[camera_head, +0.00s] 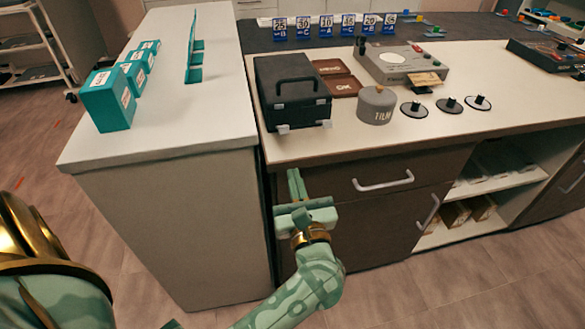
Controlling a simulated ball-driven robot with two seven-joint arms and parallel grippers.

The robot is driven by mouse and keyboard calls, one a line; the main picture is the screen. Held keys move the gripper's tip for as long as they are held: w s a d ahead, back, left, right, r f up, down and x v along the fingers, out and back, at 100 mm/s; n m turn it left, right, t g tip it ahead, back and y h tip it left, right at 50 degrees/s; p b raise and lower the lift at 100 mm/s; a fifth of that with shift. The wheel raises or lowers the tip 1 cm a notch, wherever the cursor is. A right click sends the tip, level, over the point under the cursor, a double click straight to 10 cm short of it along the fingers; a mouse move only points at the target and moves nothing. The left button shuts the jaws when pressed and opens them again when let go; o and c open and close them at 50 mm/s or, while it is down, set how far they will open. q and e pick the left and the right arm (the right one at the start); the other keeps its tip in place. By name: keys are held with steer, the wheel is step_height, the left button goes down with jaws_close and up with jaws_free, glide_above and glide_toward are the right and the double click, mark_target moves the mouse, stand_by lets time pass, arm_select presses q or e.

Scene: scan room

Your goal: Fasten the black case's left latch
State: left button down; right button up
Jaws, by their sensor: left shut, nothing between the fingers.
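The black case (293,101) stands shut, with its handle on top, near the front left corner of the white-topped counter. Its left latch (283,129) is a small pale tab low on the front face, and a matching right latch (326,124) sits beside it. The latches are too small to tell whether they are fastened. My left gripper (297,184) is shut and empty, in front of the counter's drawer front, below the case and apart from it. My right gripper is not in view.
A grey tin (376,105), brown boxes (343,87) and black discs (449,105) stand right of the case. A grey device (402,65) is behind them. A separate white counter (170,128) with teal boxes (107,100) is at left. The counter strip before the case is clear.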

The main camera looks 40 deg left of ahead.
mark_target(287, 159)
arm_select(q)
steer(key=b+x, duration=0.1)
steer(key=x, duration=0.7)
steer(key=shift+w, duration=0.1)
steer(key=shift+w+a, duration=0.2)
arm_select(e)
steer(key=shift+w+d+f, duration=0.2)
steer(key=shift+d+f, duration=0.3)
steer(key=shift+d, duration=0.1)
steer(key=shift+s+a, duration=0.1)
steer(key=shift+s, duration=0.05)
arm_select(q)
steer(key=shift+r, duration=0.1)
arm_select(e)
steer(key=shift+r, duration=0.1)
